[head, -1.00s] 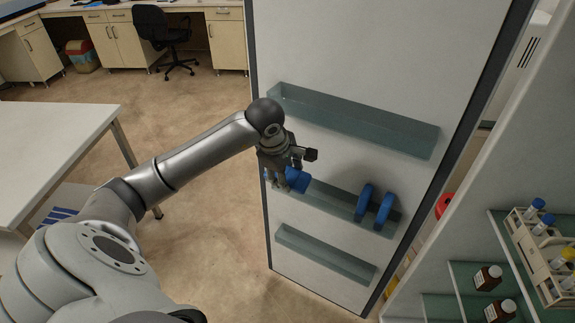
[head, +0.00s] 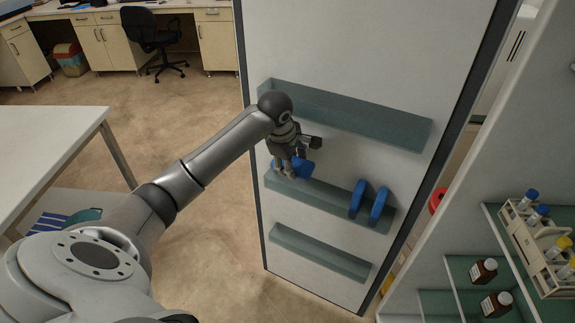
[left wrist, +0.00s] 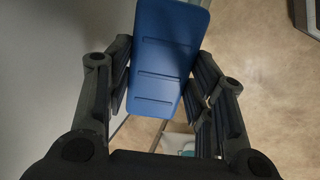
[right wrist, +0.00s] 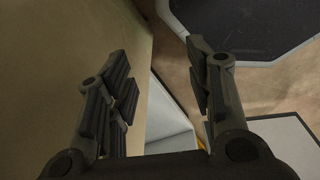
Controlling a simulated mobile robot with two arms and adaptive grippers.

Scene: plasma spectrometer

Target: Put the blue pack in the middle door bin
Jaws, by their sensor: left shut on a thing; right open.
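A blue pack (head: 306,167) is in my left gripper (head: 285,172), at the left end of the middle door bin (head: 328,197). In the left wrist view the flat, ribbed blue pack (left wrist: 164,60) sits between the fingers of the left gripper (left wrist: 163,85), which is shut on it. The head view does not show clearly whether the pack touches the bin. My right gripper (right wrist: 158,85) is open and empty in the right wrist view; it is not in the head view.
Two upright blue packs (head: 368,201) stand at the right end of the middle bin. An upper bin (head: 345,117) and a lower bin (head: 318,254) are on the same door. Shelves with a tube rack (head: 535,245) and brown bottles (head: 490,285) are at right. A white table (head: 50,150) is at left.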

